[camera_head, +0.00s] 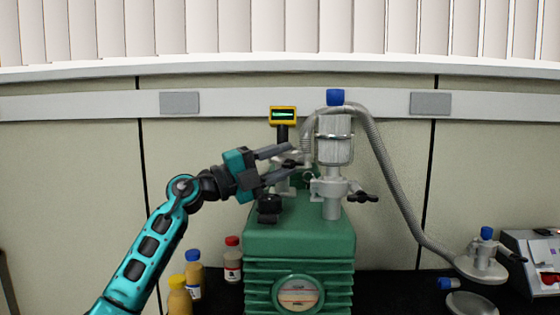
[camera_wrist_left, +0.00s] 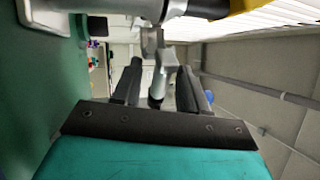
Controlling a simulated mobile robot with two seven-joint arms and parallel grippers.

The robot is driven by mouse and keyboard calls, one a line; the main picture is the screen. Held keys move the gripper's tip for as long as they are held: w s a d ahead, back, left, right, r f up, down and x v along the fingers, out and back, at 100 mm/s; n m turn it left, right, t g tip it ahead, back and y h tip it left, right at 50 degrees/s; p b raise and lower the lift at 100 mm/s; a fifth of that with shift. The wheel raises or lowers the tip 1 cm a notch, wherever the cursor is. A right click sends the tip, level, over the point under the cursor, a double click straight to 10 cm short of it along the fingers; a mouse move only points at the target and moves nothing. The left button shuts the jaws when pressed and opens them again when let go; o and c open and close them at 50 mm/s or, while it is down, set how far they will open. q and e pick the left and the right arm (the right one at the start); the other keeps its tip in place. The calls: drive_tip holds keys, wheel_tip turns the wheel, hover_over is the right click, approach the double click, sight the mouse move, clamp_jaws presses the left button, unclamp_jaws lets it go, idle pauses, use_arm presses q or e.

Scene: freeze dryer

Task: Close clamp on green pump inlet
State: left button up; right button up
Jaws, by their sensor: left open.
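The green pump (camera_head: 300,242) stands in the middle of the head view. On its top left, a metal fitting with a clamp (camera_head: 284,186) is partly hidden behind my left gripper (camera_head: 294,161). A dark knob of this clamp shows between the fingertips. A second clamp (camera_head: 328,187), with a black wing nut at its right, sits on the port below the clear trap. My left gripper is open. In the left wrist view, a grey metal piece (camera_wrist_left: 160,78) stands between its fingers (camera_wrist_left: 160,72), with no clear grip on it. My right gripper is not in view.
A clear trap with a blue cap (camera_head: 335,97) and a grey hose (camera_head: 398,185) rise right of the gripper. A yellow gauge (camera_head: 283,114) stands behind. Bottles (camera_head: 194,272) stand left of the pump. A metal flange (camera_head: 481,266) lies at the hose's right end.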

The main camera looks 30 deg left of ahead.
use_arm(q)
drive_tip(key=shift+c, duration=0.2)
clamp_jaws()
idle(0.4)
